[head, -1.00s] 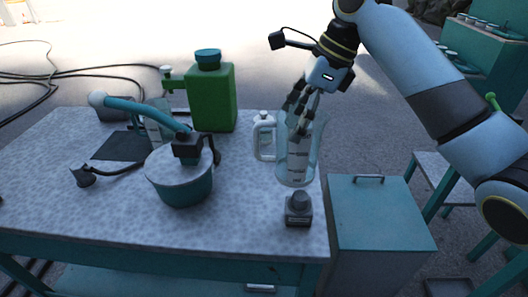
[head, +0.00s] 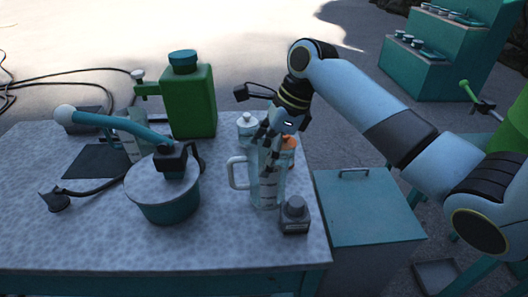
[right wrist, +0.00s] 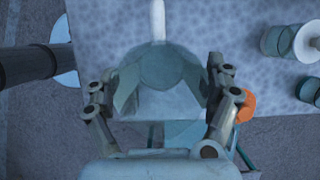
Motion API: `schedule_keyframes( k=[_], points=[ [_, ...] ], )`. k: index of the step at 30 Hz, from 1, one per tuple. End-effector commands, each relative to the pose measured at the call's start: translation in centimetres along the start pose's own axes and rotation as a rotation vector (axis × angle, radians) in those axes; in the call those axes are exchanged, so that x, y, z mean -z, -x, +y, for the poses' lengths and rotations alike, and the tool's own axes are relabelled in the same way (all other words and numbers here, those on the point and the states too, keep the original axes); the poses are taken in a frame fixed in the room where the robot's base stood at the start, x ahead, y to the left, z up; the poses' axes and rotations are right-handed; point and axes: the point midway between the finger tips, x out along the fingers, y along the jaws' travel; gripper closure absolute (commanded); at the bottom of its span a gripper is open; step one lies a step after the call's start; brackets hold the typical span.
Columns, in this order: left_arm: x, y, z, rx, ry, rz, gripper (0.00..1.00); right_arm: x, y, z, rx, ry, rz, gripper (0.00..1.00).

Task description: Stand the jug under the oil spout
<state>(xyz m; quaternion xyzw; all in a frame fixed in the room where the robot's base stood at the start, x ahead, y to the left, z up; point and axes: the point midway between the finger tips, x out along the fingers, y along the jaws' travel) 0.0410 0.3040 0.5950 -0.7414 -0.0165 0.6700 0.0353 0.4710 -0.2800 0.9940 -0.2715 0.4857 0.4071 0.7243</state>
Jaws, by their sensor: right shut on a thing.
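The clear jug (head: 266,188) is upright near the right end of the table, its pale handle pointing left. My right gripper (head: 268,150) is shut on it from above. In the right wrist view the fingers (right wrist: 157,78) lie on both sides of the jug (right wrist: 165,98), and its handle points up the picture. I cannot tell whether the jug's base touches the table. A teal pump (head: 168,200) with a long lever stands left of the jug; a dark hose runs left from it to a dark nozzle (head: 55,201). Which part is the oil spout is unclear. My left gripper is out of view.
A green canister (head: 190,105) stands at the back. A lidded glass jar (head: 247,130) and an orange-topped thing (head: 289,143) are behind the jug. A small dark block (head: 294,214) sits close to its right. A teal cabinet (head: 365,208) stands beyond the table's right edge. The front of the table (head: 100,240) is clear.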

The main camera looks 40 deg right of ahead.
Motion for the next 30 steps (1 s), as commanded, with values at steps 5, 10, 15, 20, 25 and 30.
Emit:
schedule_keyframes(
  k=[5,10,15,20,25,30],
  points=[
    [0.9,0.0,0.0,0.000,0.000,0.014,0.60,-0.1,0.1,-0.1,0.002,0.001,-0.001,0.69],
    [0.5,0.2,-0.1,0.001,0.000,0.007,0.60,0.0,-0.1,-0.1,0.002,0.001,-0.001,0.09],
    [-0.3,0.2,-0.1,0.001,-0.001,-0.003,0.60,0.0,-0.1,-0.1,0.002,0.001,-0.001,0.00],
    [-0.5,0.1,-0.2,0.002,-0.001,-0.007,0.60,0.0,-0.1,-0.1,0.002,0.001,-0.001,0.00],
    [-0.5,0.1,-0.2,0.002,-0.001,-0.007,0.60,-0.1,1.6,-0.2,0.006,0.001,0.000,0.00],
    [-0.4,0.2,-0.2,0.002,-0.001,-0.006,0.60,0.0,5.3,-0.2,0.007,0.003,0.001,0.00]
  ],
)
